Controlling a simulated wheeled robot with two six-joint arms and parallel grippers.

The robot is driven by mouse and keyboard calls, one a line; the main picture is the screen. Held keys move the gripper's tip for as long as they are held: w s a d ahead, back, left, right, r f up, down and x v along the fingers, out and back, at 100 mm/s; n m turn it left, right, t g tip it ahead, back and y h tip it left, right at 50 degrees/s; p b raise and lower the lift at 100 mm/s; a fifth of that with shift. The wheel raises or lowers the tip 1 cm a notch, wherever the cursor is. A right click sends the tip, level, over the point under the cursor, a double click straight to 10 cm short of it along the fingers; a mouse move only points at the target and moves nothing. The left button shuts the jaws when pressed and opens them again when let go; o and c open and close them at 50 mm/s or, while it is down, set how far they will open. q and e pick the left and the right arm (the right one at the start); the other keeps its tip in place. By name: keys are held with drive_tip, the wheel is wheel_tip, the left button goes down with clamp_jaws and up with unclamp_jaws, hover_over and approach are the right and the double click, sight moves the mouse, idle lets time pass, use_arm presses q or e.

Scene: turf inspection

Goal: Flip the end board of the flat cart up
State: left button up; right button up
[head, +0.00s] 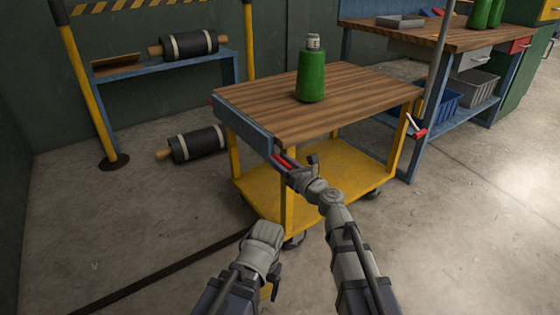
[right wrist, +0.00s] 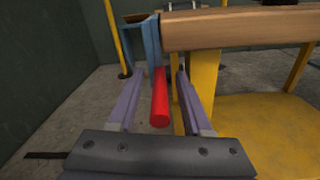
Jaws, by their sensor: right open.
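The flat cart has a plank top (head: 335,92) and a yellow lower shelf (head: 330,165). Its blue end board (head: 240,125) hangs down along the left end of the top; it also shows in the right wrist view (right wrist: 151,42). A red handle (right wrist: 160,98) sits at the near corner of that end. My right gripper (head: 283,160) is open there, its fingers (right wrist: 157,100) on either side of the handle with gaps visible. My left arm is low in front of the cart; its fingers cannot be made out.
A green bottle (head: 311,78) stands on the cart top. A workbench (head: 440,35) stands behind right. Dark rolls (head: 190,45) lie on and below a blue rack at back left.

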drive_tip(key=v, duration=0.8)
drive_tip(key=shift+c, duration=0.2)
